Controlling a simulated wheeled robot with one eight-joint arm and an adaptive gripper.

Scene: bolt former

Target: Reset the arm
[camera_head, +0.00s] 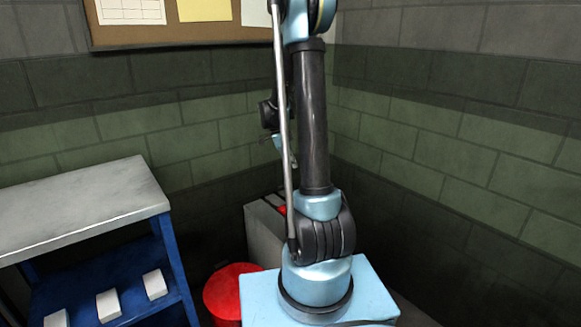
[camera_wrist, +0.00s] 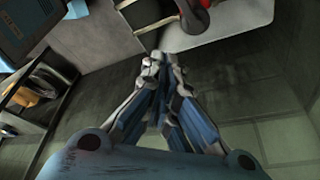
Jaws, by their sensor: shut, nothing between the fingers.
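My gripper (camera_wrist: 160,62) shows in the wrist view with its blue and grey fingers together at the tips, shut and empty. In the head view, my arm rises upright from the light blue base at the middle and runs out of the top of the picture. A dark end part of the arm hangs behind it, partly hidden, and the fingers cannot be made out there.
A shelf unit (camera_head: 80,205) with a grey top and blue frame stands at the left, holding several white blocks (camera_head: 108,305). A red bin (camera_head: 226,290) and a grey box (camera_head: 262,236) stand behind my base. Brick walls (camera_head: 470,150) meet in the corner. A cork board (camera_head: 170,36) hangs above.

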